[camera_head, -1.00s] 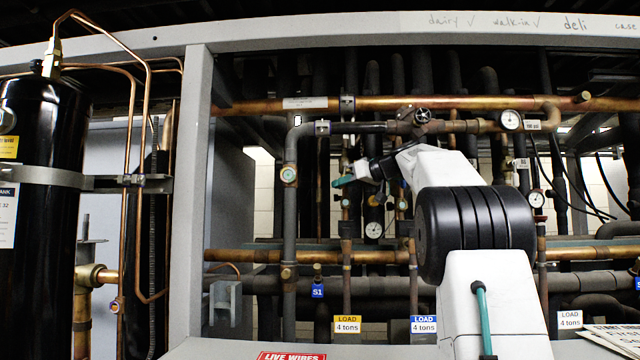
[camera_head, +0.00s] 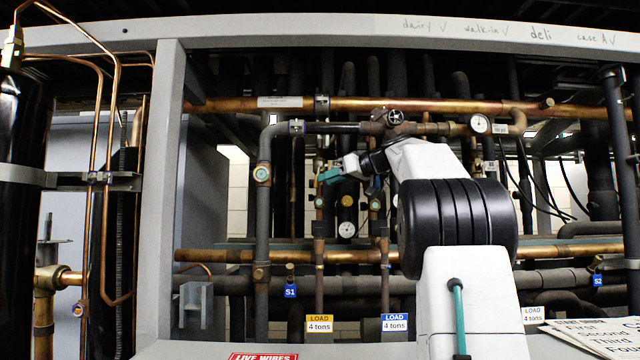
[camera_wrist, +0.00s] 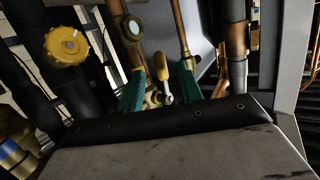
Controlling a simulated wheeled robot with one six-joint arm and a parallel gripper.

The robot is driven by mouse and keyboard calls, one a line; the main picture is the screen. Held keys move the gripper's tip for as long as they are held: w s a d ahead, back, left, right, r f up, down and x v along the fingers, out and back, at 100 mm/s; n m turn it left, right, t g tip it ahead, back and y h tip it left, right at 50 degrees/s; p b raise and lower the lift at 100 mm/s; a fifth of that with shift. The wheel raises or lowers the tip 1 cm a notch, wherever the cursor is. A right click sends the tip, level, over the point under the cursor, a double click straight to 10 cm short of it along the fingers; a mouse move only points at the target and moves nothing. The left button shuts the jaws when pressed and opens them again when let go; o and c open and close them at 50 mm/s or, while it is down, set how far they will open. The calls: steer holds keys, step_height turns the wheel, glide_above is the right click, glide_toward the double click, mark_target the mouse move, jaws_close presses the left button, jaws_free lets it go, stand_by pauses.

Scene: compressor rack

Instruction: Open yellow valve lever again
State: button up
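In the wrist view my gripper (camera_wrist: 160,98) has its two teal fingers spread apart. A small yellow lever handle (camera_wrist: 187,78) stands at the inner side of the right finger; I cannot tell whether they touch. A brass valve fitting with a pale stem (camera_wrist: 166,92) shows between the fingers. In the head view my gripper (camera_head: 328,175) is at the vertical pipes left of my arm, and the lever is too small to tell there.
A round yellow cap (camera_wrist: 66,46) sits on a dark pipe left of the fingers in the wrist view. A pressure gauge (camera_head: 347,229) is below my gripper. A copper header pipe (camera_head: 400,104) runs above. A grey upright post (camera_head: 160,200) stands at the left.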

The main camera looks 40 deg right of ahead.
steer(key=shift+v, duration=1.5)
